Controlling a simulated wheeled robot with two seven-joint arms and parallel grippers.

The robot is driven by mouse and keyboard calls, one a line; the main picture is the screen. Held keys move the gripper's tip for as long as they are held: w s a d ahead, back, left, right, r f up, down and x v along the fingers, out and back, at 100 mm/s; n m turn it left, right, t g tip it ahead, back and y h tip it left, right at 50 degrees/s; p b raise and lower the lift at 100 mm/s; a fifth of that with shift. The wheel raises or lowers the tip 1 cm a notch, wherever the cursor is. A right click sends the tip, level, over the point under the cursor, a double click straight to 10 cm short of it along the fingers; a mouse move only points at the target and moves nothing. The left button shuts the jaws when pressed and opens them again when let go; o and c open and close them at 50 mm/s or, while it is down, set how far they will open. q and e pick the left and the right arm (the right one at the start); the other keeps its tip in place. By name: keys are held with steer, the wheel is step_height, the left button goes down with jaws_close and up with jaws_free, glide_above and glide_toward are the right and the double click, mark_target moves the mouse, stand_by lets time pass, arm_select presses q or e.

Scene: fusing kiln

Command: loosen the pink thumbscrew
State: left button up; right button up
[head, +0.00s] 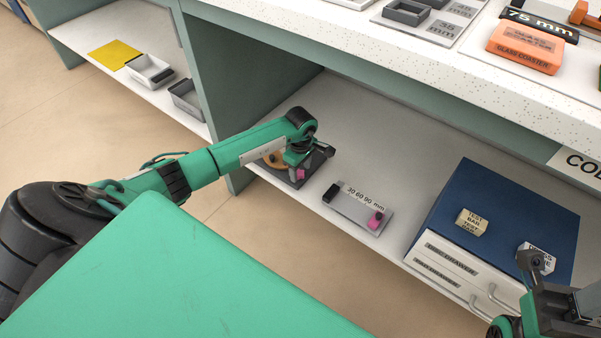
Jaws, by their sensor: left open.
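Two pink parts show on the shelf under the counter, and I cannot tell for sure which is the thumbscrew. One small pink part (301,174) is on a dark fixture (312,164), partly hidden by my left arm. The other pink part (375,221) is a knob-like piece at the right end of a grey plate (350,212) marked "30 60 90 mm". My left gripper (297,158) is open, just over the dark fixture and close to its pink part; contact cannot be seen. My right gripper (537,264) is at the lower right, away from both, its fingers unclear.
A blue-topped drawer unit (478,205) with labelled blocks stands right of the grey plate. The speckled counter (400,50) overhangs the shelf (385,130). A green side panel (205,95) bounds it at left. Bare shelf lies behind the grey plate.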

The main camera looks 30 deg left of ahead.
arm_select(q)
steer(key=shift+f, duration=0.45)
steer(key=shift+c, duration=0.2)
steer(key=c, duration=0.9)
steer(key=shift+c, duration=0.2)
steer(key=shift+r+n, duration=0.1)
steer(key=shift+n, duration=0.2)
